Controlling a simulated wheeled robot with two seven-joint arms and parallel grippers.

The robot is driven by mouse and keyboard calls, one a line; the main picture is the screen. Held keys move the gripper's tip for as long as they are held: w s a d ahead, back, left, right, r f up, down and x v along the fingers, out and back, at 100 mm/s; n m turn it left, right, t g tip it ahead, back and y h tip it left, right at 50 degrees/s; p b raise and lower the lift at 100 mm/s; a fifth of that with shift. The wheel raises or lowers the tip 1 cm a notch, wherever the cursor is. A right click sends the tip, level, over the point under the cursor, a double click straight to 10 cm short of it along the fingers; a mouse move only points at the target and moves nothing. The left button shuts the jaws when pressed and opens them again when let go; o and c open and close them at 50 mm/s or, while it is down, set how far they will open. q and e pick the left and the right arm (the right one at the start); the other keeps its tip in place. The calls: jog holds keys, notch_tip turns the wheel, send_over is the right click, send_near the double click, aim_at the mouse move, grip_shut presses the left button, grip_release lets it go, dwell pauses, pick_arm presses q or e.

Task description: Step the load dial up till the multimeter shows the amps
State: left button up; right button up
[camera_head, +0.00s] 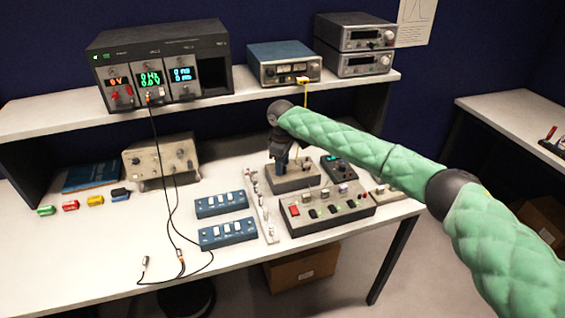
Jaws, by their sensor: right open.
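My right arm in its green padded sleeve reaches in from the right. My right gripper (282,160) points down over a small grey box (296,184) on the bench. The gripper is open, and its fingers are small and dark here. It hides part of the box's top, so I cannot make out the load dial or tell whether the fingers touch it. A dark meter with a lit teal display (338,164), likely the multimeter, lies just right of that box. Its reading is too small to read. My left gripper is out of view.
A control panel with switches (327,209) sits in front of the grey box. Blue switch boxes (221,204) and a white strip stand to its left. Black cables hang from the rack instrument (160,68) onto the bench (95,254). The front left bench is mostly clear.

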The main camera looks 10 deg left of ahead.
jog(key=shift+s+f, duration=0.15)
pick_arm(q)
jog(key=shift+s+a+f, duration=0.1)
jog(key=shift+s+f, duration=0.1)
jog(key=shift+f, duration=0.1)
pick_arm(e)
jog(key=shift+f, duration=0.1)
jog(key=shift+f, duration=0.1)
jog(key=shift+c, duration=0.2)
jog(key=c, duration=1)
jog(key=shift+o, duration=0.3)
